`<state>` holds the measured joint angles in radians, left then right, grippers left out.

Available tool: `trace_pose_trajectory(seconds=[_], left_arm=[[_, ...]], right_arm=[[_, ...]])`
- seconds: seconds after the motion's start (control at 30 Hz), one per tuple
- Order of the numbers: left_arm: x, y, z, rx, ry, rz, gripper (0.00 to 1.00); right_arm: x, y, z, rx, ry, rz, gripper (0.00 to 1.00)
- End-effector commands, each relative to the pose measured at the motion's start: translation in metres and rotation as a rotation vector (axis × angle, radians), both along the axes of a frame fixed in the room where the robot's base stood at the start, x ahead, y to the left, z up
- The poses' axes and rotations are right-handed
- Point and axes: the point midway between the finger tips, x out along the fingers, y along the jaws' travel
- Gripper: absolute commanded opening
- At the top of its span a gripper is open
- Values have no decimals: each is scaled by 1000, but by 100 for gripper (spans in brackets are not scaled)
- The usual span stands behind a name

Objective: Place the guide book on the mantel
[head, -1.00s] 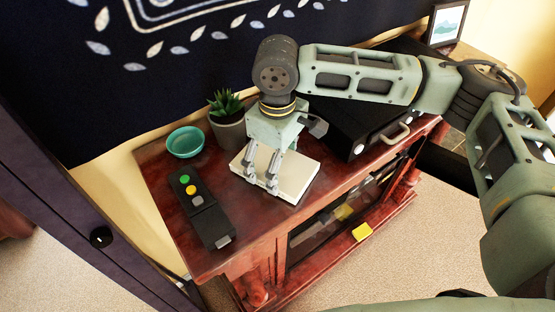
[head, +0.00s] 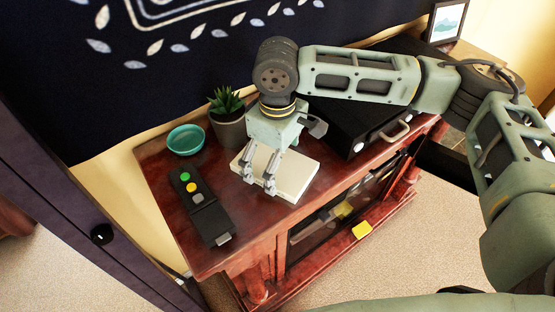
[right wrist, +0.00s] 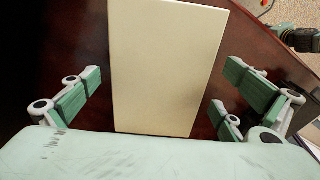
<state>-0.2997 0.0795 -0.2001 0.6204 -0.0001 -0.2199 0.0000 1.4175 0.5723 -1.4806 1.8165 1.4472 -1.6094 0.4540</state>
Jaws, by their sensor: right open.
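The guide book (head: 300,172), a plain cream block-like volume, lies flat on the dark red wooden top (head: 175,218) of a piece with a glazed front. I cannot tell whether this piece is the mantel. My right gripper (head: 259,182) points down over the book's left part in the head view. In the right wrist view the book (right wrist: 165,65) lies between the spread fingers of my right gripper (right wrist: 163,95), with gaps on both sides. The gripper is open, and its palm hides the book's near end. My left gripper is not in view.
A teal bowl (head: 186,140), a potted succulent (head: 230,128) and a black remote (head: 200,207) stand left of the book. A black box with a handle (head: 350,125) stands close on its right. A yellow block (head: 362,230) lies on the lower ledge.

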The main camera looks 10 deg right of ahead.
Motion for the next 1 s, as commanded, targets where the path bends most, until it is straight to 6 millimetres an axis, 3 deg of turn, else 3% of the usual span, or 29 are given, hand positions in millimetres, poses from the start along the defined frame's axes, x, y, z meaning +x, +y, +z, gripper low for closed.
trace_pose_trajectory(seconds=[0.17, 0.6, 0.8, 1.0], left_arm=[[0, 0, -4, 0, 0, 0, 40], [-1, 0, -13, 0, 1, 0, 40], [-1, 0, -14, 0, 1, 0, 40], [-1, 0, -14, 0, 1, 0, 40]], right_arm=[[1, 1, 19, 1, -4, 0, 100], [1, 1, 106, 1, -2, -1, 100], [0, 0, 121, 1, -1, 0, 100], [0, 0, 122, 0, 0, 0, 100]])
